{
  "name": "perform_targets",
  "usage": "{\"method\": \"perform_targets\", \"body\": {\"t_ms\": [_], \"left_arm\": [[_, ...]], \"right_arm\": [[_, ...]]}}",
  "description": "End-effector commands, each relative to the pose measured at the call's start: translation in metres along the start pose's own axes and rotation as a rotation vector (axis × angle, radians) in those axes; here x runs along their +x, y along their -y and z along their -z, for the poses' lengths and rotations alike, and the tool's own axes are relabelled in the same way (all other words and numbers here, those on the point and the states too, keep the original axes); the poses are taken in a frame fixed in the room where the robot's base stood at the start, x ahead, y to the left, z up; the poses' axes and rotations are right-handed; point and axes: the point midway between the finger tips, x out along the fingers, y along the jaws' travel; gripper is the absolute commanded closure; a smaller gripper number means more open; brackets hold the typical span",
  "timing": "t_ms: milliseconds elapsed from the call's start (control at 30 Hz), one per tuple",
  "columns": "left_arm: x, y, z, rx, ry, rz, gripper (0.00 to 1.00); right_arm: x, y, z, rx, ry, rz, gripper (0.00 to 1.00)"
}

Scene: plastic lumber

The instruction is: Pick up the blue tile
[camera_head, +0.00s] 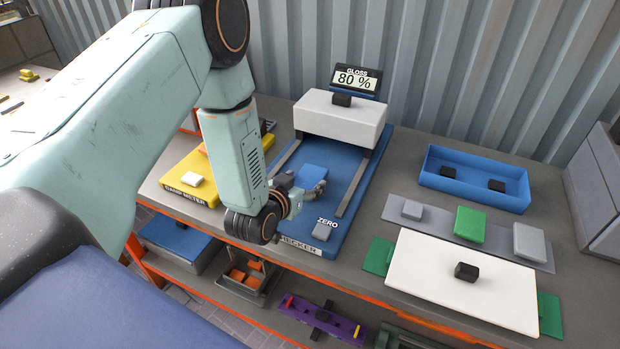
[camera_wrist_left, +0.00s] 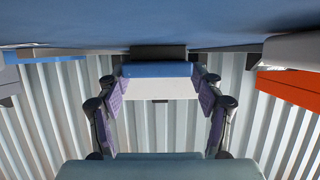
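The blue tile (camera_head: 312,176) is on the blue base (camera_head: 360,170) of the gloss checker, in front of its white bridge (camera_head: 338,118). My left gripper (camera_head: 302,187) is low over the base, its fingers reaching toward the tile's two sides. In the left wrist view, which is upside down, the tile (camera_wrist_left: 156,69) shows between the two spread fingertips. A gap shows beside the left finger in the head view, so the gripper looks open. Contact on the other side is hard to tell. My right gripper is not in view.
A grey block (camera_head: 322,231) sits at the base's front by the ZERO mark. A yellow meter (camera_head: 188,175) is at left. A blue tray (camera_head: 470,175) and a white board (camera_head: 465,285) with a black knob are at right. A grey wall stands behind.

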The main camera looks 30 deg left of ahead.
Motion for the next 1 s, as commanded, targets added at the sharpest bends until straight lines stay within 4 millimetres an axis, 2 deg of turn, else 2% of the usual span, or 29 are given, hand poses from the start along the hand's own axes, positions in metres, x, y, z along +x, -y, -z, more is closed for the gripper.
{"method": "perform_targets", "body": {"t_ms": [67, 400, 433, 467, 767, 867, 1000], "left_arm": [[0.0, -0.001, 0.0, 0.0, 0.0, 0.0, 0.43], [0.001, -0.002, 0.001, 0.001, -0.001, -0.001, 0.72], [0.001, -0.002, 0.001, 0.001, -0.001, -0.001, 0.72], [0.001, -0.002, 0.001, 0.001, -0.001, -0.001, 0.77], [-0.001, -0.002, 0.008, 0.0, -0.002, 0.0, 0.77], [-0.005, -0.002, 0.018, -0.002, -0.002, 0.0, 0.77], [-0.015, -0.002, 0.042, -0.001, -0.005, 0.0, 0.77]], "right_arm": [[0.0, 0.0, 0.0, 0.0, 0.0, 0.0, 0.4], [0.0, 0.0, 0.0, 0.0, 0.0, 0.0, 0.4], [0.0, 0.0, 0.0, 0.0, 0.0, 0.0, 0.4], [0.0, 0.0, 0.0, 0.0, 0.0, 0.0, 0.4], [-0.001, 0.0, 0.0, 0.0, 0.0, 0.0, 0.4], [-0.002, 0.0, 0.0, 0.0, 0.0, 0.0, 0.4], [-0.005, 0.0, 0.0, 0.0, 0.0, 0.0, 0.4]]}}
